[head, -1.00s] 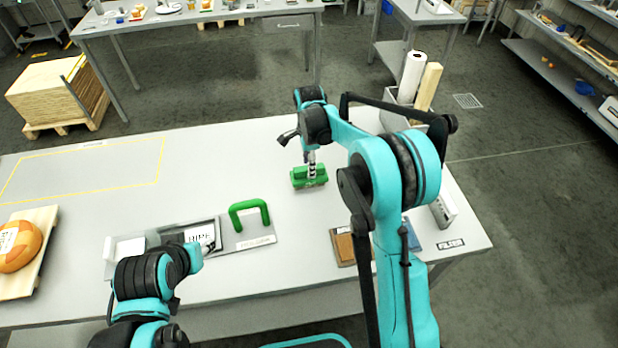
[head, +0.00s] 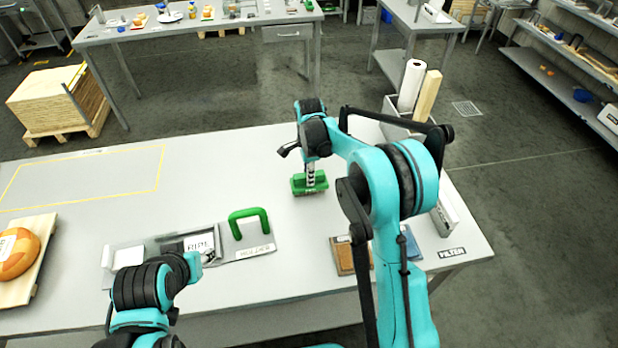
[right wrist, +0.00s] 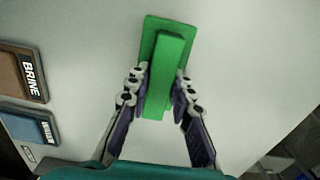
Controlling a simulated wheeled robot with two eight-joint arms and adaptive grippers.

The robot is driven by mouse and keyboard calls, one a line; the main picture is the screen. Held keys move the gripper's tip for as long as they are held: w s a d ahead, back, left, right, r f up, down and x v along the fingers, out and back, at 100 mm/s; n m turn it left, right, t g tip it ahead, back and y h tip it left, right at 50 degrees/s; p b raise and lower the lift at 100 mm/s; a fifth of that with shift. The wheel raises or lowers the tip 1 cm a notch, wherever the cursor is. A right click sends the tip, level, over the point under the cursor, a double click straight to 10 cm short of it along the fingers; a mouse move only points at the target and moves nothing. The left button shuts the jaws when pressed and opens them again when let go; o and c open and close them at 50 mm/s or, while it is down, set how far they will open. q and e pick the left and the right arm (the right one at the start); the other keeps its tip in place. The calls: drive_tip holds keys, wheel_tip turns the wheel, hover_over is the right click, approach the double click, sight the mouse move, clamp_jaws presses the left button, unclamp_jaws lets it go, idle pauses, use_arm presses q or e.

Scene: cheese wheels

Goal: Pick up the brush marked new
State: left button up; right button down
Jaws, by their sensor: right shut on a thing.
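A green brush (right wrist: 170,50), a flat block with a raised bar, lies between the two fingers of my right gripper (right wrist: 162,82) in the right wrist view. The fingers are shut on the bar from both sides. In the head view the brush (head: 299,186) is under my right gripper (head: 312,178) at the middle of the table. I cannot tell whether it touches the table top. No mark on it is readable. My left arm is at the lower left of the head view; its gripper does not show.
A green arch handle (head: 249,222) stands on a labelled grey plate left of the brush. A brown pad marked BRINE (right wrist: 22,75) and a blue pad (right wrist: 25,124) lie near the right front. An orange cheese wheel (head: 18,252) is at far left.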

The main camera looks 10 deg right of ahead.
wheel_tip(320, 180, up, 4)
drive_tip(key=shift+r+p, duration=0.1)
drive_tip(key=shift+p, duration=0.55)
drive_tip(key=s+d+r+p, duration=0.2)
drive_tip(key=s+r, duration=0.4)
drive_tip(key=s, duration=0.5)
drive_tip(key=shift+s+d+r, duration=0.15)
drive_tip(key=shift+d, duration=0.45)
drive_tip(key=c, duration=2.1)
unclamp_jaws()
clamp_jaws()
